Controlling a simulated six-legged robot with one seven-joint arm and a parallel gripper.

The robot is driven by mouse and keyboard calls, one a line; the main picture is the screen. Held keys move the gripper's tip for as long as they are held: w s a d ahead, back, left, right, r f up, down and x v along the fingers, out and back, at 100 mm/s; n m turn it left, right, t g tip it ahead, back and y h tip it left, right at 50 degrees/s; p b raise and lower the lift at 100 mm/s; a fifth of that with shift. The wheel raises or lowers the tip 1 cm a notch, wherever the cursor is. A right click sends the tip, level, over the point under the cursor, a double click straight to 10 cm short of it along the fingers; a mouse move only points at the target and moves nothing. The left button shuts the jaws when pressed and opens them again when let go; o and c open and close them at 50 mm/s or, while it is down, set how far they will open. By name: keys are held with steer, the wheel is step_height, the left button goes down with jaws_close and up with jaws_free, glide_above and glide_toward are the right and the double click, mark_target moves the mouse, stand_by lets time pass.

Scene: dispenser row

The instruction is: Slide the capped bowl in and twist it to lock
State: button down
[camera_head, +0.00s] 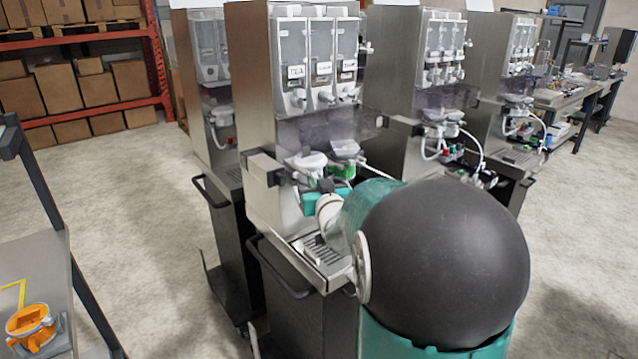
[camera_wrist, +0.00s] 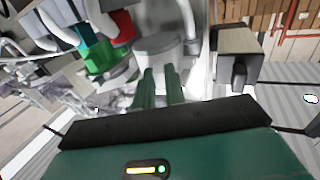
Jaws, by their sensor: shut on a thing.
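The capped bowl is the pale white round piece (camera_wrist: 160,44) straight ahead of my fingers in the wrist view. In the head view a white rounded piece (camera_head: 307,161) sits under the dispenser's canisters and looks like the same bowl. My gripper (camera_wrist: 162,74) is shut on the bowl, its two green fingers close together at the near side. In the head view my gripper (camera_head: 326,187) reaches into the front of the dispenser (camera_head: 252,90), and my arm partly covers it. I cannot tell whether the bowl is fully seated or turned.
A green block (camera_wrist: 100,59) and a red part (camera_wrist: 122,27) lie left of the bowl in the wrist view. A box-shaped bracket (camera_wrist: 237,45) stands to its right. The drip tray (camera_head: 322,255) lies below. More dispensers (camera_head: 395,65) stand in the row.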

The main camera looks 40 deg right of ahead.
steer(key=shift+w+a+m+h, duration=0.1)
steer(key=shift+a+m+h, duration=0.1)
steer(key=shift+m+h, duration=0.3)
steer(key=shift+w+a+m+g+h, duration=0.15)
steer(key=shift+a+m+g+h, duration=0.2)
steer(key=shift+g+h, duration=0.35)
steer(key=shift+d, duration=0.1)
steer(key=c, duration=1.4)
jaws_free()
steer(key=v, duration=0.8)
steer(key=shift+f, duration=0.1)
